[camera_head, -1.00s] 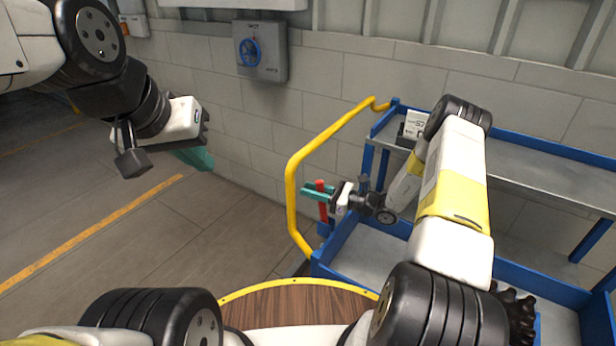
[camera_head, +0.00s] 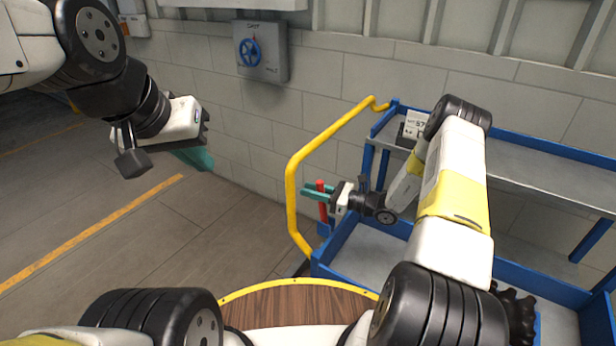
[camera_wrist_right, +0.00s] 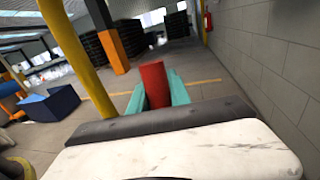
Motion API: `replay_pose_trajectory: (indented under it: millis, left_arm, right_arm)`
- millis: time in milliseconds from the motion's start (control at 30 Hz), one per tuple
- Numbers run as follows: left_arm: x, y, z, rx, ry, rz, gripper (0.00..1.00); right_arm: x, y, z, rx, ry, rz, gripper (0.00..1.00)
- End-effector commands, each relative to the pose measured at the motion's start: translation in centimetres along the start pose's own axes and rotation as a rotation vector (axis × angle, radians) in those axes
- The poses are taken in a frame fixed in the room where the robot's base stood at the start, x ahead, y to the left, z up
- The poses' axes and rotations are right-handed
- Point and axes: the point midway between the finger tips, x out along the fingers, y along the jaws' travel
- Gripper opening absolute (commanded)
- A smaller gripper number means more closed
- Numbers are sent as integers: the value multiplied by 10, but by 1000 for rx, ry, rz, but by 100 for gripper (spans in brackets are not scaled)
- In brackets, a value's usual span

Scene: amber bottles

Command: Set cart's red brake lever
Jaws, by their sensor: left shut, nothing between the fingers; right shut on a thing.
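The red brake lever (camera_head: 322,208) stands near upright at the left end of the blue cart (camera_head: 345,247), just inside the yellow handle. My right gripper (camera_head: 319,191) is shut on the lever near its top, with a teal finger on each side. In the right wrist view the red lever top (camera_wrist_right: 154,80) sits between the teal fingers (camera_wrist_right: 158,95). My left gripper (camera_head: 193,157) hangs in the air at the left, far from the cart. Its teal fingers are partly hidden behind its body.
The yellow tube handle (camera_head: 291,200) rises at the cart's left end. The cart's grey upper shelf (camera_head: 540,172) carries a white label box (camera_head: 411,125). A grey wall box with a blue wheel (camera_head: 250,52) hangs behind. The floor at the left is clear.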

Motion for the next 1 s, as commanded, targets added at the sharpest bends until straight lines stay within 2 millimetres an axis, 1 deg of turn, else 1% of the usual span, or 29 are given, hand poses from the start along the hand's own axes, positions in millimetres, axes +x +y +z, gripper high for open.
replay_pose_trajectory:
  millis: [467,567,800,900,1000]
  left_arm:
    - [0,0,0,0,0,0,0]
    - [0,0,0,0,0,0,0]
    - [0,0,0,0,0,0,0]
    - [0,0,0,0,0,0,0]
    - [0,0,0,0,0,0,0]
  right_arm:
    - [-2,-1,0,-1,-8,-2,0]
    - [-10,0,0,-8,-60,-3,0]
    - [-45,7,6,-59,-321,2,0]
    - [-55,9,7,-77,-402,5,0]
    - [-62,11,7,-89,-450,8,0]
